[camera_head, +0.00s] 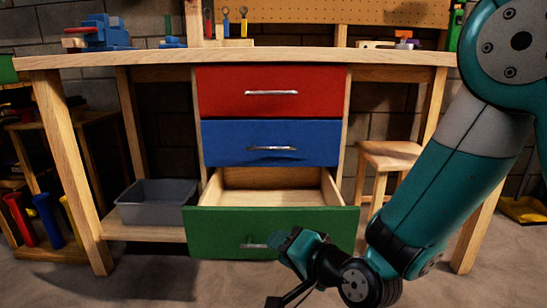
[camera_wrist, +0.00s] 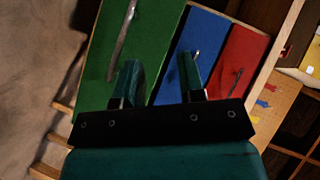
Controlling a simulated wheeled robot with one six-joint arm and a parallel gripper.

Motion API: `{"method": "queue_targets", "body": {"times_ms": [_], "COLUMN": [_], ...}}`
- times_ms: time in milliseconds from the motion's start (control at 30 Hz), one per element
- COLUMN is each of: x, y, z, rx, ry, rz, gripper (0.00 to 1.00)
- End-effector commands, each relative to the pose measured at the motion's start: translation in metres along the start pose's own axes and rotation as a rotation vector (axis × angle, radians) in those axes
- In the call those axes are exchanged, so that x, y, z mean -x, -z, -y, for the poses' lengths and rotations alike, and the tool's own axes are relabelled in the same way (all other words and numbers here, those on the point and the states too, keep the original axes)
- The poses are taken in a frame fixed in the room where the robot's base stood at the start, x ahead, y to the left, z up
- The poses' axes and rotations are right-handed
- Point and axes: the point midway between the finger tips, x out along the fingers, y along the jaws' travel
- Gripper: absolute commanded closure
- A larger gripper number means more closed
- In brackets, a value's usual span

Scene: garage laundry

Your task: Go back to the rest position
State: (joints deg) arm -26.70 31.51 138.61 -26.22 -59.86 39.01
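My gripper (camera_wrist: 160,78) is open and empty in the wrist view, its two fingers apart. In the head view my gripper (camera_head: 284,246) is low, in front of the green drawer (camera_head: 220,231) and just right of its metal handle (camera_head: 254,245). The green drawer is pulled out, and its visible inside is empty. In the wrist view the green front (camera_wrist: 105,75) and its handle (camera_wrist: 122,40) lie beyond the left finger, with the handle outside the fingers. I cannot tell the exact gap to the front.
The red drawer (camera_head: 271,107) and blue drawer (camera_head: 271,157) above are shut. They sit under a wooden workbench (camera_head: 240,56). A grey bin (camera_head: 158,205) stands on the low shelf at left. A wooden stool (camera_head: 390,154) stands at right. Bare floor (camera_head: 190,283) lies in front.

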Motion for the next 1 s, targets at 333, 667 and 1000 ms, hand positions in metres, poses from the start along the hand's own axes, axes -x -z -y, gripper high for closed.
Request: {"method": "queue_targets", "body": {"times_ms": [333, 667, 1000], "x": [0.129, 0.268, 0.318], "y": [0.011, 0.009, 0.041], "z": [0.084, 0.111, 0.19], "rx": [0.444, 0.759, 0.798], "ry": [-0.249, -0.394, -0.416], "rz": [0.496, 0.919, 1.003], "gripper": [0.63, 0.63, 0.63]}}
